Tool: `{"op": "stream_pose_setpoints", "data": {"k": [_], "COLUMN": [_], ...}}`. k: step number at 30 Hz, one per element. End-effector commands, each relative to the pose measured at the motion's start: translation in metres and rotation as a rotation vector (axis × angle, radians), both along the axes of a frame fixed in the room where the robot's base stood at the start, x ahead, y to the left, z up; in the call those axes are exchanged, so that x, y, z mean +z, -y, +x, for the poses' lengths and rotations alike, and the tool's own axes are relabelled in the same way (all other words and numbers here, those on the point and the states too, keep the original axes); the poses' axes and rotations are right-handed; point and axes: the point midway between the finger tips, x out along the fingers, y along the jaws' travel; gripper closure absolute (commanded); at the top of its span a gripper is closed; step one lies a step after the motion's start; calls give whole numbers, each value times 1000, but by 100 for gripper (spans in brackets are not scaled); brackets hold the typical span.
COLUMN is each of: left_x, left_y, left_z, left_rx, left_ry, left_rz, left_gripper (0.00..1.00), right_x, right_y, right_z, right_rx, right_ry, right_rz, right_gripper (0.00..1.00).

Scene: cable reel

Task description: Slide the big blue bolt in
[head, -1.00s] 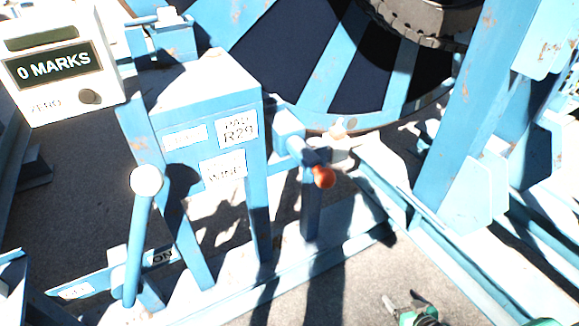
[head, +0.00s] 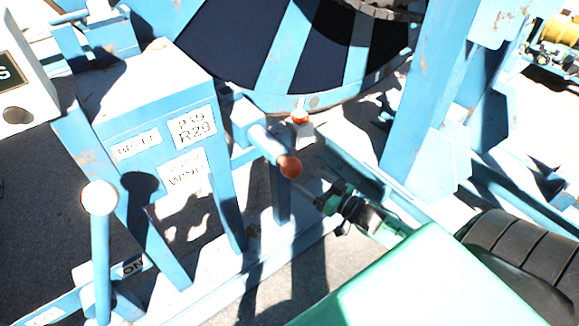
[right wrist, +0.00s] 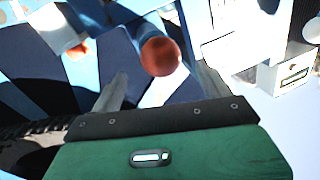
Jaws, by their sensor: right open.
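The big blue bolt (head: 266,142) sticks out from a blue bracket beside the labelled post, ending in a round orange-red knob (head: 290,166). My right gripper (head: 308,190) is just below and right of the knob, its fingers pointing toward it. In the right wrist view the knob (right wrist: 160,56) shows ahead, in line with the gap between the two open fingers (right wrist: 155,88). Nothing is held, and I cannot tell whether a finger touches the knob. The bolt's far end is hidden in its bracket. My left gripper is not in view.
The large blue and black reel (head: 290,60) stands behind the bolt. A blue lever with a white ball (head: 100,198) stands at left. The labelled blue post (head: 170,130) is close left of the bolt. A blue upright (head: 425,90) rises at right. A smaller orange knob (head: 300,117) sits near the reel rim.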

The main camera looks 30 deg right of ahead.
Motion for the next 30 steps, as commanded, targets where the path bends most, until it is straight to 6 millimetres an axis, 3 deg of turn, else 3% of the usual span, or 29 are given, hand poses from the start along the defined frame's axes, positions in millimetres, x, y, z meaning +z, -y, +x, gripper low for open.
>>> {"op": "stream_pose_setpoints", "data": {"k": [15, 21, 30], "left_x": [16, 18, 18], "left_y": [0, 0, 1], "left_z": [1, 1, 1], "left_rx": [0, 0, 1], "left_ry": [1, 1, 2], "left_rz": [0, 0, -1], "left_gripper": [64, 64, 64], "right_x": [1, 0, 0], "right_y": [-19, -23, -23], "right_z": [69, 80, 82], "right_rx": [-1, 0, 0], "right_ry": [0, 0, -1], "right_rz": [0, 0, 0], "right_gripper": [20, 20, 20]}}
